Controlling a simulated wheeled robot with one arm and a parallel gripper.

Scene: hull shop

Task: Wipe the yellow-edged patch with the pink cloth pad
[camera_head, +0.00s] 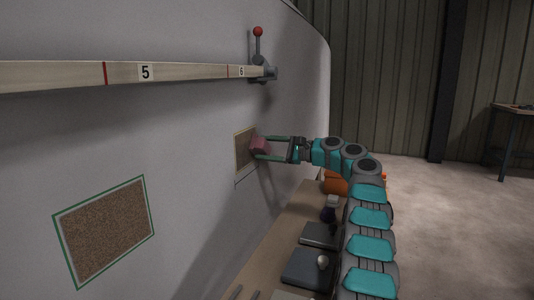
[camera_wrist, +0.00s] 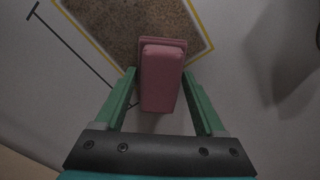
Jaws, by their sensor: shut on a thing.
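The pink cloth pad (camera_head: 259,146) is held between the green fingers of my gripper (camera_head: 266,147), and it also shows in the wrist view (camera_wrist: 162,78). The gripper (camera_wrist: 162,95) is shut on the pad. The yellow-edged patch (camera_head: 241,153) is a brown, speckled area on the grey hull wall. In the wrist view the patch (camera_wrist: 112,28) lies behind the pad, which overlaps its lower edge. The pad is at or very close to the patch; I cannot tell whether it touches. The pad and fingers hide part of the patch.
A green-edged brown patch (camera_head: 104,229) is on the wall at the left. A bench (camera_head: 262,262) below holds dark trays and small items. A dark T-shaped line (camera_wrist: 72,50) shows beside the patch.

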